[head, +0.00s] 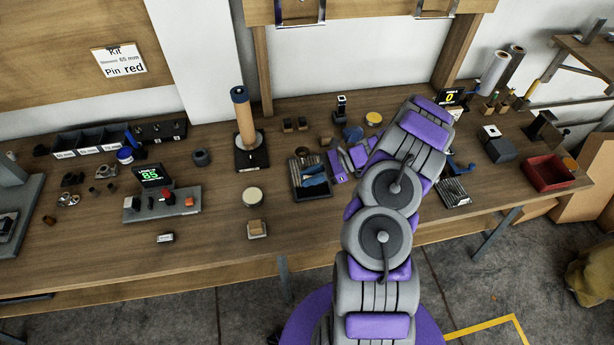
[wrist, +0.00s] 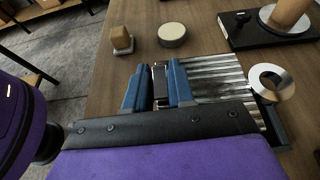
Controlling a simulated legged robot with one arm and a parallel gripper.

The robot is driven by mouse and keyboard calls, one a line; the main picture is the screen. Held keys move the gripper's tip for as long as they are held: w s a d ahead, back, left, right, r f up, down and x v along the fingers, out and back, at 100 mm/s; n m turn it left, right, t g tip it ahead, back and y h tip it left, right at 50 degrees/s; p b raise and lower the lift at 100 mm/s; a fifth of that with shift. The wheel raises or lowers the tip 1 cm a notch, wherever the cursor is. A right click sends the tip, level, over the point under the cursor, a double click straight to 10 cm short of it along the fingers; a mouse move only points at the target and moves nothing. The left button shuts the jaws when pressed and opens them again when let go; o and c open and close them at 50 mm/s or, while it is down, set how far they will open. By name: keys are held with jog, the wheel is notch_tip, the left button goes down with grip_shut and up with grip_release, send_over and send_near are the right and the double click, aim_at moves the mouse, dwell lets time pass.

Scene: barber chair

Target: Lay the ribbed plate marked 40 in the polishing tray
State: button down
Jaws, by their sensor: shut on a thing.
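A ribbed metal plate (wrist: 212,78) shows in the wrist view, with its far end over a dark tray (wrist: 278,132). I cannot read a 40 on it. In the head view the dark tray (head: 313,197) lies left of my arm, with the ribbed plate (head: 297,167) in or just over it. My gripper (wrist: 160,84) has blue fingers, shut on a narrow metallic part at the plate's near side. It also shows in the head view (head: 315,172) over the tray. My gripper hides part of the plate, and I cannot tell whether the plate rests on the tray floor.
Another ribbed piece (head: 453,192) lies right of my arm. A shiny ring (wrist: 270,80) is beside the plate. A round pale disc (head: 252,197) and a wooden block (head: 257,229) stand left of the tray. A tall cylinder stand (head: 245,125) is behind.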

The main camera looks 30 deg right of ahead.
aim_at(313, 194)
jog(key=d, duration=0.1)
jog(key=d+f, duration=0.1)
jog(key=shift+d+f+b, duration=0.2)
jog(key=shift+d+b, duration=0.1)
jog(key=shift+b, duration=0.1)
jog(key=shift+d+f, duration=0.2)
jog(key=shift+f, duration=0.1)
jog(key=a+f+b, duration=0.1)
jog(key=a, duration=0.1)
jog(key=shift+a+f+b, duration=0.35)
jog(key=shift+f, duration=0.05)
jog(key=shift+d+f+b, duration=0.2)
jog(key=shift+f+b, duration=0.15)
jog(key=shift+f, duration=0.2)
jog(key=shift+d+f+b, duration=0.5)
jog(key=shift+d+f, duration=0.25)
jog(key=shift+d, duration=0.15)
jog(key=shift+a+f, duration=0.2)
jog(key=shift+a, duration=0.55)
jog(key=shift+d, duration=0.15)
